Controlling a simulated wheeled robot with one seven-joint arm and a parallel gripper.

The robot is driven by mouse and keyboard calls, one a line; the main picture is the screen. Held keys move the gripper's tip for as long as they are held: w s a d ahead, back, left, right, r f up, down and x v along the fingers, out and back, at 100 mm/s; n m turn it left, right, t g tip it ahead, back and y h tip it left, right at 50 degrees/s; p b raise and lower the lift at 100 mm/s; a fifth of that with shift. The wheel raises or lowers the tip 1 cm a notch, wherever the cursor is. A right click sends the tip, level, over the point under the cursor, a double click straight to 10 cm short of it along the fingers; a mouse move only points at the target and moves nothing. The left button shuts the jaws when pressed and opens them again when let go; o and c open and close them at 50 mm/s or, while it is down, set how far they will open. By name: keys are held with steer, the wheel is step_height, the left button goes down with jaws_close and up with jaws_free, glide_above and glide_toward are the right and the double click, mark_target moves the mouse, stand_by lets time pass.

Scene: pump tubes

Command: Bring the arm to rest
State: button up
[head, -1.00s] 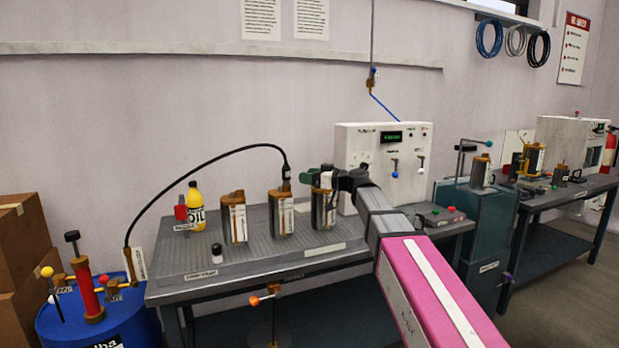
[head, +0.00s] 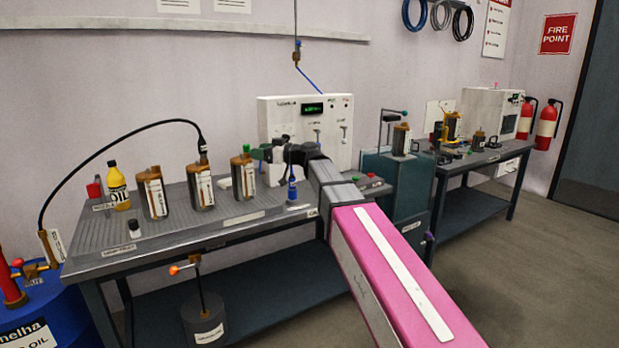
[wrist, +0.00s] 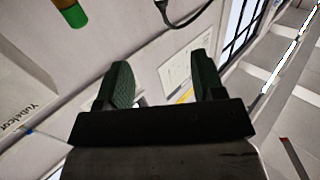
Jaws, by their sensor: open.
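My arm reaches from the lower right to above the right part of the grey bench (head: 110,255). My gripper (head: 264,153) shows small and dark at its end, in front of the white test box (head: 332,112) and just right of the third pump tube (head: 243,178). In the wrist view my gripper (wrist: 162,82) has its two green-black fingers well apart, with nothing held between them. A brown cylinder with a green end (wrist: 72,14) shows at the upper left there, apart from the fingers.
Two more tubes (head: 154,194) (head: 201,187) and a yellow oil bottle (head: 119,188) stand left along the bench. A teal cabinet (head: 393,190) stands right of the arm. Open floor (head: 530,255) lies at the right.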

steer(key=s+d+f+m+g+h, duration=0.1)
steer(key=s+d+f+m+h, duration=0.2)
steer(key=d+f, duration=0.5)
steer(key=s+d+f+m+h, duration=0.2)
steer(key=d+f+h, duration=0.1)
steer(key=f, duration=0.9)
steer(key=s+d+f+m+g+h, duration=0.1)
steer(key=s+d+f+m+h, duration=0.2)
steer(key=d+f, duration=0.5)
steer(key=s+d+f+m+g+h, duration=0.3)
steer(key=s+d+f+m+h, duration=0.4)
steer(key=s+d+f, duration=0.7)
step_height(320, 180, down, 4)
steer(key=d+h, duration=0.1)
steer(key=d, duration=0.1)
steer(key=shift+s+d, duration=0.2)
steer(key=shift+d, duration=0.2)
